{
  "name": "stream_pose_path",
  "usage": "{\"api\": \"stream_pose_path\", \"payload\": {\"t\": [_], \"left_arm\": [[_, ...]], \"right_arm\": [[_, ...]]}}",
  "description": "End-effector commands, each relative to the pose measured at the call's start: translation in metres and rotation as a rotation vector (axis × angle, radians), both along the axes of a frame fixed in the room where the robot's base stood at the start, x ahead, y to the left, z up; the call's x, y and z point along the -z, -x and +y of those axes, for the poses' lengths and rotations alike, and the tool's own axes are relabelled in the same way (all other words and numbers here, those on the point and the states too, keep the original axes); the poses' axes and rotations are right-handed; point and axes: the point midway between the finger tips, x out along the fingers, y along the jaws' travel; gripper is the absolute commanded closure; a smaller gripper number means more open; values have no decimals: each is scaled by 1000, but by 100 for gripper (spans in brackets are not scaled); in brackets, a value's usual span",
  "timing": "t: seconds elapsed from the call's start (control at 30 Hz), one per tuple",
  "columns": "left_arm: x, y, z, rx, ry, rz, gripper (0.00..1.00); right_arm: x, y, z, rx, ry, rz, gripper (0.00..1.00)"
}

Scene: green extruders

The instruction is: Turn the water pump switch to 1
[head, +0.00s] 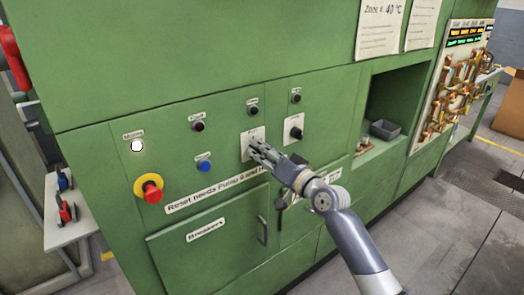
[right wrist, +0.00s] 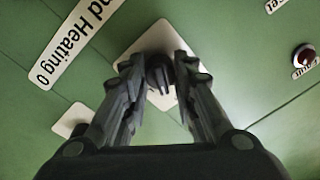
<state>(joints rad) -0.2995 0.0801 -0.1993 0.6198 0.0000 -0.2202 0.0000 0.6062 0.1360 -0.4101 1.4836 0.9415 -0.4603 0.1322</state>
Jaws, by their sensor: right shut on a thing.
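The switch with a black knob sits on a white plate (head: 249,135) on the green panel; its label is partly covered and too small to read fully. I take it as the water pump switch. My right gripper (head: 256,148) is at this plate and hides the knob in the head view. In the right wrist view the black knob (right wrist: 160,74) shows between the fingertips of my right gripper (right wrist: 159,78), which is shut on it. The numbers around the knob are not readable. My left gripper is not in view.
A similar black switch (head: 294,132) is just right of my gripper. A red emergency button (head: 149,189), a blue button (head: 205,166) and a lit white lamp (head: 137,146) are on the left. A cabinet handle (head: 262,230) sticks out below. An open niche holds a grey bin (head: 385,129).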

Motion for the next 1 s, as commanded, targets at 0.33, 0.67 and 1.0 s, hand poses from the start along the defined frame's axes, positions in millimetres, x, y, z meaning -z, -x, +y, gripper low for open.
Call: {"api": "stream_pose_path", "payload": {"t": [0.33,0.67,1.0], "left_arm": [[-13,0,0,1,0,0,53],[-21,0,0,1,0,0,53],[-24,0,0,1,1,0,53]], "right_arm": [[-2,0,0,1,-257,184,98],[-1,0,-1,2,-424,306,98],[0,0,-1,1,-489,353,98]]}}
